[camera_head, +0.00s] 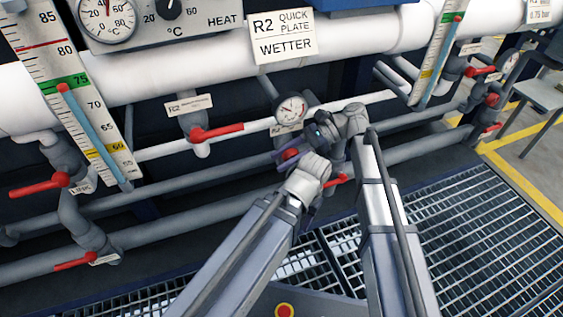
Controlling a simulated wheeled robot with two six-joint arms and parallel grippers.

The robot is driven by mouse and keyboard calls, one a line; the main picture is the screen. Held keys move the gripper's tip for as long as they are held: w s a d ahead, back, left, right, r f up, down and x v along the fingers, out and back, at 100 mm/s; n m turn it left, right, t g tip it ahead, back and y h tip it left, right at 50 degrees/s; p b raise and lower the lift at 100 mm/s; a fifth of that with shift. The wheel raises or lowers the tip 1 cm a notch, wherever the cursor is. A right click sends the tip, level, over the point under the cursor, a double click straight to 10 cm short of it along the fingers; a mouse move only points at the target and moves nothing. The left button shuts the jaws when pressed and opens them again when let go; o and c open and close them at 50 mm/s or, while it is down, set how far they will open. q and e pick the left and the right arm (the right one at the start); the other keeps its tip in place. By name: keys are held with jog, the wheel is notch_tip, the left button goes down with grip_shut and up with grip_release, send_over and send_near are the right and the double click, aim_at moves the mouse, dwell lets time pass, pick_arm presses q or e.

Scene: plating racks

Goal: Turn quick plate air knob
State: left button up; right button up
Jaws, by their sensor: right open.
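A small red knob (290,154) shows on the pipework below the round gauge (291,109), which has a small label under it. I cannot read that label well enough to confirm it is the air knob. My right gripper (293,160) is open, dark and purple-edged, and lies close around or in front of the red knob; I cannot tell whether it touches. My left arm comes up from the lower left and its wrist is just below; its gripper is mostly hidden among the wrist parts.
A sign (282,37) reads R2 quick plate wetter. Red valve levers stick out nearby, one at left of the gauge (217,131) and one right of my wrist (337,180). Grey pipes (180,190) cross behind my arms. Metal grating (485,245) covers the floor at right.

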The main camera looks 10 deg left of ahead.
jog(key=shift+s+a+f, duration=0.15)
jog(key=shift+a, duration=0.1)
jog(key=shift+c, duration=0.3)
grip_shut()
